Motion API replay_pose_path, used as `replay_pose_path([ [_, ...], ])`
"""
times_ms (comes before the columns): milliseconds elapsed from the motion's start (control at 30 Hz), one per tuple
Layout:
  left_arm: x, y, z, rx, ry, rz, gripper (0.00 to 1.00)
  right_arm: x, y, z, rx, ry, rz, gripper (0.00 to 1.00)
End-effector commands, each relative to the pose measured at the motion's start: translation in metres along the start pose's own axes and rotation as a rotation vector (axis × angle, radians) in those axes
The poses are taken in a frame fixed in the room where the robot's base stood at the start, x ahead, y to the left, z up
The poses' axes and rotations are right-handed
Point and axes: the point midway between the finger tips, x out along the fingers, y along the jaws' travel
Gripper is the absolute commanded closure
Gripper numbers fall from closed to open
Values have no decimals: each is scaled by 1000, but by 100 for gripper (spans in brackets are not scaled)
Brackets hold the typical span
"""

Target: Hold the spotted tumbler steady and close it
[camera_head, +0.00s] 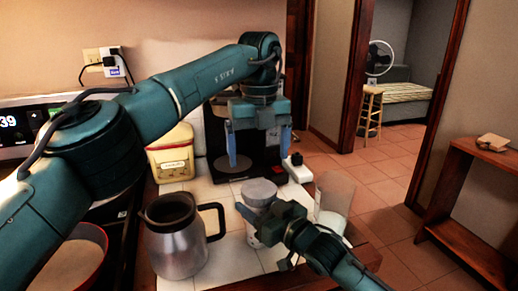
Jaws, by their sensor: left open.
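The spotted tumbler (255,240) stands upright on the pale counter, its pale body partly hidden by my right gripper. A grey round lid (260,190) sits at its top; I cannot tell whether it is fully seated. My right gripper (256,214) comes in from the lower right and is shut on the tumbler's body, with one finger in front and the other side hidden. My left gripper (258,145) is open and empty, pointing down above and behind the tumbler, its two blue fingers wide apart.
A steel jug (175,250) with a black handle stands close left of the tumbler. A yellow container (171,160) and a black coffee machine (215,135) stand behind. A clear cup (334,195) is to the right, near the counter's edge.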

Motion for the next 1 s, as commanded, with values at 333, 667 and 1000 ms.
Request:
replay_pose_path([
  [333,0,0,0,-12,-1,1,11,0,0,1,2,-1,-1,100],
  [667,36,1,0,-11,3,2,11,0,0,1,2,-1,-1,100],
  [1000,76,0,0,-11,0,1,11,0,0,0,2,-1,-1,100],
])
